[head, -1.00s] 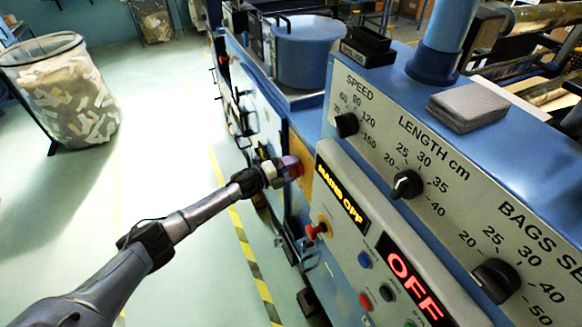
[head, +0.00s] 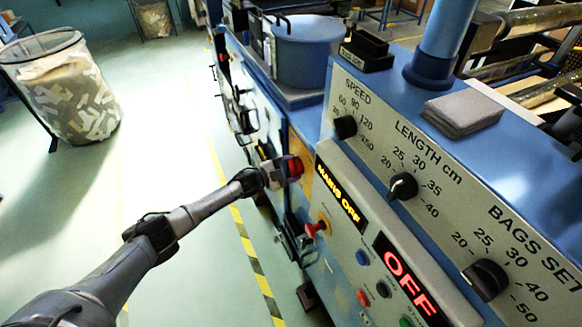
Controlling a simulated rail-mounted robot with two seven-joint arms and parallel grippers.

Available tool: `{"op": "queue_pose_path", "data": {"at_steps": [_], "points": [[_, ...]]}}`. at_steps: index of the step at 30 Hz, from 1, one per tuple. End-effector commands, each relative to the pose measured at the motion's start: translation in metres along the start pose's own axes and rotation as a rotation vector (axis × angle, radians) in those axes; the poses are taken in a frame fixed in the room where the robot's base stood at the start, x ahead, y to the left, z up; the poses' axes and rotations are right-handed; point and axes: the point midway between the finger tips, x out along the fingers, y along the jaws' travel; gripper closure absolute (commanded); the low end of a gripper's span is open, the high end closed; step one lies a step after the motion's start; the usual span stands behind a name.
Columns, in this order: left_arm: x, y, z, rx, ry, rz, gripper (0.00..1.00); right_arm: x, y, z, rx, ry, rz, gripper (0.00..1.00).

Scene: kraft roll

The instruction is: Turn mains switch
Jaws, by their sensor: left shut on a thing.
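The red mains switch (head: 294,167) sits on a yellow plate (head: 304,181) on the side of the blue machine. My left gripper (head: 280,173) is at the switch, shut on it; its fingertips are small and partly hidden against the switch. The display beside it reads MAINS OFF (head: 340,193). My right gripper is not in view.
The control panel has speed (head: 345,127), length (head: 402,186) and bags-set (head: 485,280) knobs, a red OFF display (head: 407,276) and a red button (head: 316,228) on yellow. A grey pad (head: 462,112) lies on top. A waste bin (head: 65,90) stands left on open floor.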

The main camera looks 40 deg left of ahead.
Motion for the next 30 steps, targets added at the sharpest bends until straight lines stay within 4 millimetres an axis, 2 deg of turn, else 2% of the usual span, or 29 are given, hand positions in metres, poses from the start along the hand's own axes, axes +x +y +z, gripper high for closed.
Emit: {"op": "queue_pose_path", "data": {"at_steps": [20, 21, 28, 30], "points": [[0.0000, 0.0002, 0.0001, -0.058, 0.000, -0.001, 0.55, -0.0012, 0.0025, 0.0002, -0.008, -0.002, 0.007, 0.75], [0.0000, 0.0002, 0.0001, -0.058, 0.000, -0.001, 0.31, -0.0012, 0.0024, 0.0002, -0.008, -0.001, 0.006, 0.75], [0.0000, 0.0002, 0.0000, -0.056, 0.000, 0.000, 0.09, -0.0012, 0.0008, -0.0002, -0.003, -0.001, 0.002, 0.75], [0.0000, 0.0003, 0.0000, -0.056, 0.000, 0.000, 0.06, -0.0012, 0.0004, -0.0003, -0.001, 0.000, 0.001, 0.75]]}}
